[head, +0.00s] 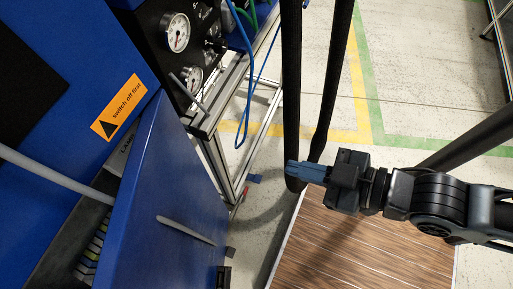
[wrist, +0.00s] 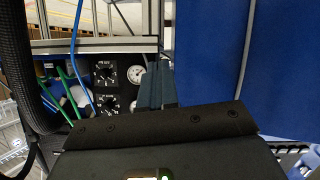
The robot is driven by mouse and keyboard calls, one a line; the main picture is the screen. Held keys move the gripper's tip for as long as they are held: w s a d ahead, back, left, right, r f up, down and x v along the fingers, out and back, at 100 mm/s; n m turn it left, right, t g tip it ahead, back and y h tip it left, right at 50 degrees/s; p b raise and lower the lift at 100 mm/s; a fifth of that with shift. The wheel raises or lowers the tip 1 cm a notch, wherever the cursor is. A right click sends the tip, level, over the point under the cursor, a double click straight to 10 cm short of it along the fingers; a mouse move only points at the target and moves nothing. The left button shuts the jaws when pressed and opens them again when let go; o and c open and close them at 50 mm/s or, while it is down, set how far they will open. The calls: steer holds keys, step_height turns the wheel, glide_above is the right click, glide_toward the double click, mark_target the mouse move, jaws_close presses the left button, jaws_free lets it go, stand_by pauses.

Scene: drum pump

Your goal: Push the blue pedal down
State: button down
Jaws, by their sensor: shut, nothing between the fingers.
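My gripper (head: 292,172) is shut and empty, with its bluish fingers pointing left in the head view. In the wrist view the closed fingers (wrist: 156,84) point toward a black gauge panel. A small blue piece (head: 254,179) sits low beside the metal frame, left of and apart from my gripper. I cannot tell whether it is the blue pedal. No other pedal can be made out clearly in either view.
A blue cabinet with an open blue door (head: 165,190) stands at the left, with a grey handle sticking out. The gauge panel (head: 185,45) sits above a metal frame (head: 222,150). A black hose loop (head: 291,90) hangs near the fingertips. A wood-patterned surface (head: 365,245) lies below my arm.

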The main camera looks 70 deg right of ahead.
steer(key=w+d+f+n+g+h+b, duration=0.1)
steer(key=w+d+f+n+g+b, duration=0.15)
steer(key=f, duration=0.85)
steer(key=w+d+f+n+g+b, duration=0.1)
steer(key=w+f+n+g+b, duration=0.15)
steer(key=f, duration=0.75)
steer(key=n+g+b, duration=0.7)
steer(key=b, duration=0.3)
glide_above(259, 179)
steer(key=s+a, duration=0.1)
steer(key=a, duration=0.3)
step_height(259, 179, down, 25)
steer(key=w+d+f+n+g+y+b, duration=0.1)
steer(key=w+d+f+n+g+b, duration=0.2)
steer(key=w+d+n+g+b, duration=0.1)
steer(key=shift+w+n+g+b, duration=0.3)
steer(key=shift+w+b, duration=0.2)
steer(key=shift+w, duration=0.45)
steer(key=shift+f, duration=0.15)
steer(key=b+x, duration=0.3)
steer(key=x, duration=0.4)
steer(key=b+x, duration=0.4)
steer(key=x, duration=0.3)
steer(key=shift+a, duration=0.2)
